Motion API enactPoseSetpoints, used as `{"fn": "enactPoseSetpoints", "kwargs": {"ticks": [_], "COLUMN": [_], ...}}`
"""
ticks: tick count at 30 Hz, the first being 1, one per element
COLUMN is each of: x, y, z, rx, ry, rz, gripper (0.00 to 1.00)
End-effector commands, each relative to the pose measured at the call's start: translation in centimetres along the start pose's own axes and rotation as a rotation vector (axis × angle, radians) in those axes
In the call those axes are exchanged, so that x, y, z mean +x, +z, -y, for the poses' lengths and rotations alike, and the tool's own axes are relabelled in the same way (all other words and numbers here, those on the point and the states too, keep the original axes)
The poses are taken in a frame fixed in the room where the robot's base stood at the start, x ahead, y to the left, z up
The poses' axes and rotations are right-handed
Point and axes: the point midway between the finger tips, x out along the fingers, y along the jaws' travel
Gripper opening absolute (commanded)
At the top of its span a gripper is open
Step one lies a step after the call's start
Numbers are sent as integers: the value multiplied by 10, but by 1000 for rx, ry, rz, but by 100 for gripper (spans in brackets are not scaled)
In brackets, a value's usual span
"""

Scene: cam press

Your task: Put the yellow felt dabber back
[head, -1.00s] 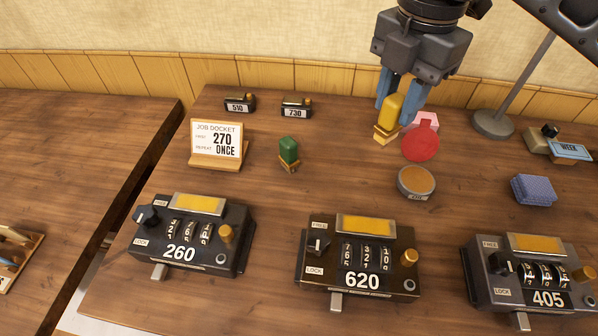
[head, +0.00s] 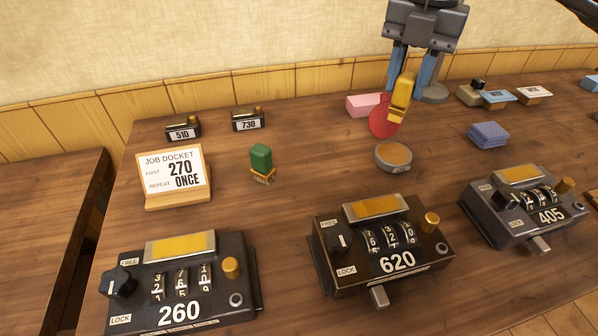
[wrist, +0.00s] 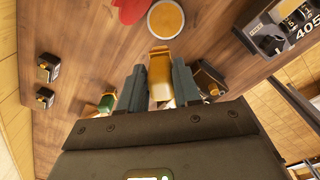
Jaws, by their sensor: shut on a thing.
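The yellow felt dabber (head: 402,97) is held between the blue fingers of my gripper (head: 405,80), above the back of the table. It is tilted in the head view. The wrist view also shows the dabber (wrist: 160,75) between the two fingers (wrist: 160,88). A red disc (head: 383,118) lies on the table below and left of the dabber. A round tin with an orange pad (head: 393,157) stands in front of the disc. The green dabber (head: 261,160) stands upright on the table to the left.
Numbered presses 260 (head: 180,285), 620 (head: 375,245) and 405 (head: 525,210) stand along the front. A job docket (head: 173,175), small blocks 510 (head: 183,129) and 730 (head: 248,120), a pink block (head: 363,106) and a blue sponge-like block (head: 489,135) stand behind.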

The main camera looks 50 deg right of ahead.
Motion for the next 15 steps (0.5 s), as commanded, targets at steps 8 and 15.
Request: {"fn": "enactPoseSetpoints", "kwargs": {"ticks": [8,15], "x": [22,53], "y": [-19,-45], "z": [-26,-68], "rx": [-1,-1], "ry": [-1,0], "rz": [-2,-2], "gripper": [0,0]}}
